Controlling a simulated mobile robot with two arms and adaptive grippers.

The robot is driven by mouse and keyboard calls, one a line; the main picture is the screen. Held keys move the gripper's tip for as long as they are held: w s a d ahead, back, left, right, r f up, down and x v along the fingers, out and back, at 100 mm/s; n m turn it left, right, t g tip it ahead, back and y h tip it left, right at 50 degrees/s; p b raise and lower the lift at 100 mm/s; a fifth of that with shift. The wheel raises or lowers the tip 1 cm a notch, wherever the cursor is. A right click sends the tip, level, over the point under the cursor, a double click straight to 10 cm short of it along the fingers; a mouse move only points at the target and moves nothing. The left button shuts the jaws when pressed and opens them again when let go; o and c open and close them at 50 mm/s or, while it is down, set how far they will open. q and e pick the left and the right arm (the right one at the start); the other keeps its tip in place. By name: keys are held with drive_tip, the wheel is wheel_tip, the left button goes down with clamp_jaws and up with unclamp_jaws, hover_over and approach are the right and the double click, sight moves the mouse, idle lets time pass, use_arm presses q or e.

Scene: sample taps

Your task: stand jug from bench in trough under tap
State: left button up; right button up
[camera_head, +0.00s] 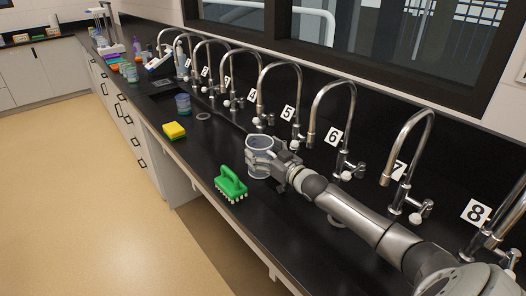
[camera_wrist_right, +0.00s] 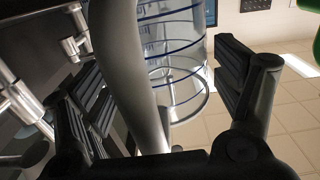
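The clear jug (camera_head: 258,143) is upright at the bench, below taps 4 and 5; whether its base touches the bench is hard to tell. In the right wrist view the clear jug (camera_wrist_right: 172,60) shows blue rings. My right gripper (camera_head: 268,163) is at the jug's near right side. In the wrist view its fingers (camera_wrist_right: 160,95) are apart, with gaps to a thick grey upright bar (camera_wrist_right: 125,70) between them, which looks like the jug's handle. A row of curved taps (camera_head: 262,85) stands along the wall. The trough is not clearly visible. My left gripper is out of view.
A green brush (camera_head: 230,184) lies near the bench's front edge, left of the jug. A yellow sponge (camera_head: 174,130) and a blue-marked cup (camera_head: 183,103) are farther back. A round grey ring (camera_head: 203,116) is on the bench. Number signs (camera_head: 288,112) line the wall.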

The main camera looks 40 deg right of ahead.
idle(0.3)
drive_tip(key=shift+r+p, duration=0.35)
drive_tip(key=shift+r, duration=0.3)
drive_tip(key=shift+s+f, duration=0.15)
drive_tip(key=shift+s, duration=0.1)
drive_tip(key=s, duration=0.7)
drive_tip(key=s+d, duration=0.1)
drive_tip(key=s, duration=0.3)
drive_tip(key=shift+s+b, duration=0.2)
drive_tip(key=shift+b, duration=0.2)
